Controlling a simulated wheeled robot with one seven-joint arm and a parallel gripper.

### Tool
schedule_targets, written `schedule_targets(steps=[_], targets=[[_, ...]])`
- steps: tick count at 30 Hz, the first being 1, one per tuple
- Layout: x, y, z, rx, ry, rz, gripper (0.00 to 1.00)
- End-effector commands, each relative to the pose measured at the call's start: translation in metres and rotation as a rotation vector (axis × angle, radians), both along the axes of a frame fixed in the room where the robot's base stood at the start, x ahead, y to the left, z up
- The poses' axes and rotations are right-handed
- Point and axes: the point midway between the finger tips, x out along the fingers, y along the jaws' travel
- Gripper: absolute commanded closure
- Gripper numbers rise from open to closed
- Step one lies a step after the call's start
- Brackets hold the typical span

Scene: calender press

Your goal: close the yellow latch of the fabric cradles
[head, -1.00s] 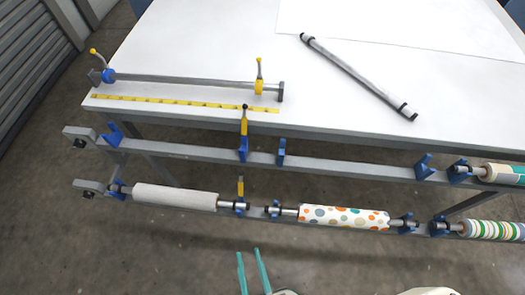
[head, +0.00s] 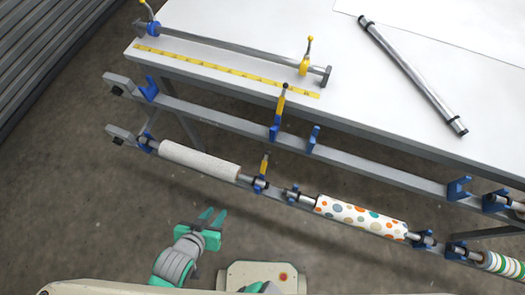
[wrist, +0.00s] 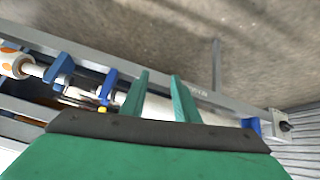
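Two yellow latches stand up on blue fabric cradles along the table's front: an upper latch (head: 281,103) with a dark tip on the upper rail, and a lower latch (head: 264,165) on the lower rail. The lower latch's cradle (head: 259,186) holds the right end of a white fabric roll (head: 199,159). My gripper (head: 213,213) is open and empty, in front of and below the white roll. In the wrist view, my gripper's two green fingers (wrist: 160,92) are apart, with the white roll (wrist: 160,108) behind them. A yellow piece (wrist: 102,109) shows low beside a blue cradle.
A dotted roll (head: 360,216) and a striped roll (head: 503,265) lie along the lower rail to the right. A bar with yellow and blue handles (head: 230,47) and a loose metal roller (head: 415,78) lie on the white table. The floor (head: 100,215) before the rails is clear.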

Motion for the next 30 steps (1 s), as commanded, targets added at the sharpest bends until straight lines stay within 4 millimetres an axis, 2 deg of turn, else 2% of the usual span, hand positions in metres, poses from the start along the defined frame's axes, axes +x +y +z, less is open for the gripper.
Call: schedule_targets(steps=[3,7,14,20,24,30], targets=[[0.03,0.014,0.005,0.017,0.083,-0.032,0.72],[0.063,0.02,0.016,0.032,0.17,-0.06,0.72],[0.117,0.006,0.049,0.054,0.302,-0.113,0.72],[0.154,-0.026,0.085,0.076,0.403,-0.172,0.72],[0.175,-0.059,0.119,0.096,0.478,-0.228,0.72],[0.187,-0.108,0.168,0.132,0.575,-0.319,0.72]])
